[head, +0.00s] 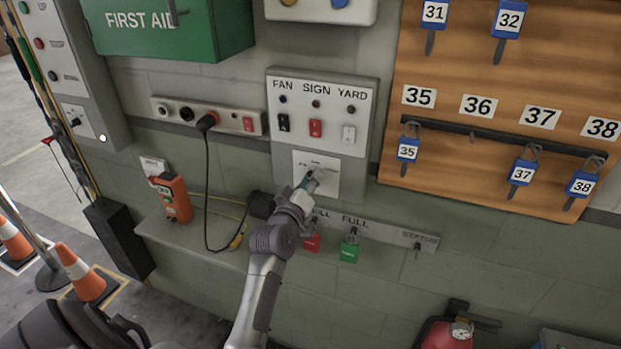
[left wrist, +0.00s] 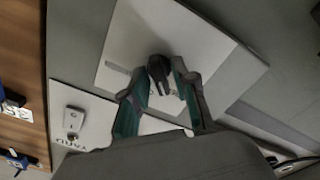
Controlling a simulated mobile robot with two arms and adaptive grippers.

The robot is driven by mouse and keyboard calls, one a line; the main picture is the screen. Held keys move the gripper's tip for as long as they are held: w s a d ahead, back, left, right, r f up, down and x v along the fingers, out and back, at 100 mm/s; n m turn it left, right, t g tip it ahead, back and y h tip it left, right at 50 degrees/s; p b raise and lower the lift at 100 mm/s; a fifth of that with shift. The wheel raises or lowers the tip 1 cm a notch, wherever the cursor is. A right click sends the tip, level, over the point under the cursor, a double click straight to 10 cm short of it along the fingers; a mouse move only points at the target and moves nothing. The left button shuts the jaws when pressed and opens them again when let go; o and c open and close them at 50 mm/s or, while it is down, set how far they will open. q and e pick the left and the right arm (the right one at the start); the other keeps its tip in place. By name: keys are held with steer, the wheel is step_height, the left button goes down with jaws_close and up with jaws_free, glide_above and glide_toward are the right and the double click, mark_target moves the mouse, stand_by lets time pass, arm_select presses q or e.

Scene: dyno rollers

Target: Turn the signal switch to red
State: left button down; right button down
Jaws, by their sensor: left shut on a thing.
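The signal switch is a small dark rotary knob on a white plate (head: 330,184) below the FAN SIGN YARD panel. In the left wrist view, the knob (left wrist: 158,70) sticks out of its white plate (left wrist: 200,50). My left gripper (head: 311,180) reaches up to the plate from below. In the left wrist view, my left gripper (left wrist: 160,78) has its teal-padded fingers on both sides of the knob, shut on it. The gripper hides most of the knob in the head view, and the plate's lettering is too small to read. My right gripper is not in view.
Above is the panel (head: 318,84) with black, red and white rocker switches. A socket strip (head: 165,107) with a plugged black cable is left. An orange handheld device (head: 176,198) stands on the ledge. Red and green tags (head: 349,250) hang below; a wooden key board (head: 480,80) is right.

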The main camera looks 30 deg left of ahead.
arm_select(q)
steer(key=shift+f+n, duration=0.15)
steer(key=shift+n, duration=0.35)
steer(key=c, duration=1.2)
jaws_free()
steer(key=v, duration=1.2)
